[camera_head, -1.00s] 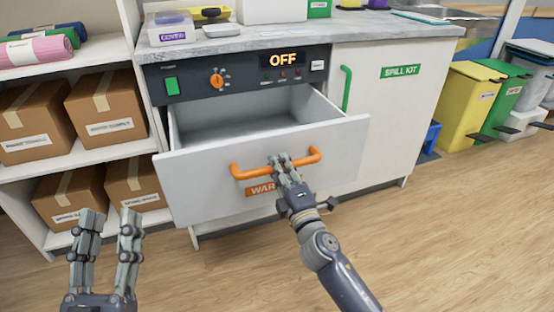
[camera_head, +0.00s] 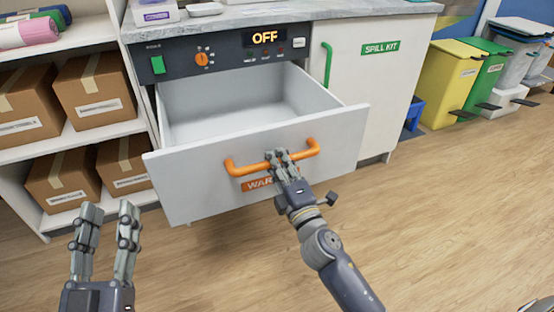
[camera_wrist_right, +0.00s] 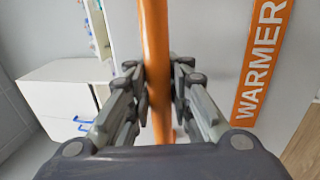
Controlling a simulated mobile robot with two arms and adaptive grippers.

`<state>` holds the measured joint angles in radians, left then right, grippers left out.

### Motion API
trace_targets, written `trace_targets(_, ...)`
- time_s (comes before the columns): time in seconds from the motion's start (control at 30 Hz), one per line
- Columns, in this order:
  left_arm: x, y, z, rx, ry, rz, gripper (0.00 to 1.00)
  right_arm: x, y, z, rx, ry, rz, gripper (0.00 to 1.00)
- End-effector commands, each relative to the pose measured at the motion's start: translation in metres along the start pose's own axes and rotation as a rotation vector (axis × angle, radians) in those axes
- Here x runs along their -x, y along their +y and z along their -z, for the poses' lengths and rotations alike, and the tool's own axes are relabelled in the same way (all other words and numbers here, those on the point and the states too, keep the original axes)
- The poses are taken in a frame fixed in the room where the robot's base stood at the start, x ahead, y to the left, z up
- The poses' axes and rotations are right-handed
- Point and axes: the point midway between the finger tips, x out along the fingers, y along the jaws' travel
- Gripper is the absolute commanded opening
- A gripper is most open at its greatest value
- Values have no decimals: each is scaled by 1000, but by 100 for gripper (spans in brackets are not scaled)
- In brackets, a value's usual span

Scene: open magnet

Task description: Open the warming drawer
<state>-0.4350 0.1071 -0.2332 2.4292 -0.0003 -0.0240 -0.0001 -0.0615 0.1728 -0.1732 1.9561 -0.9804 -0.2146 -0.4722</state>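The warming drawer (camera_head: 325,138) is a white drawer under a dark control panel, pulled well out, and its empty inside shows. Its orange bar handle (camera_head: 246,169) runs across the front above an orange label, which reads WARMER in the right wrist view (camera_wrist_right: 262,62). My right gripper (camera_head: 281,157) is at the middle of the handle. In the right wrist view its fingers are closed around the orange bar (camera_wrist_right: 156,60), one on each side. My left gripper (camera_head: 106,212) is at the lower left, fingers apart and empty, in front of the shelf.
The control panel (camera_head: 224,56) shows OFF, with a green switch and an orange knob. A shelf with cardboard boxes (camera_head: 95,90) stands left. A cabinet door marked SPILL KIT (camera_head: 378,85) is right of the drawer. Yellow and green bins stand further right. The wooden floor (camera_head: 430,210) is clear.

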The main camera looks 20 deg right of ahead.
Motion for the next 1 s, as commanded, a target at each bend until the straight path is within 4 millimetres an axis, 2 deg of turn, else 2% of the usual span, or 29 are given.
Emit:
trace_targets(0.03,0,0,0,0,0,0,40,0,-2,0,0,1,4,31)
trace_targets(0.07,0,0,0,0,0,0,40,0,-2,0,0,0,4,38)
trace_targets(0.1,0,0,0,0,0,0,40,0,-2,0,0,0,3,38)
trace_targets(0.4,0,0,0,0,1,0,40,1,-1,0,0,0,1,38)
trace_targets(0.53,0,0,0,0,1,0,40,8,-1,0,-2,0,2,38)
trace_targets(0.67,0,0,0,0,1,0,40,26,-2,0,-1,-1,4,38)
trace_targets(1.0,0,0,0,0,1,0,40,88,-2,0,-5,-3,5,38)
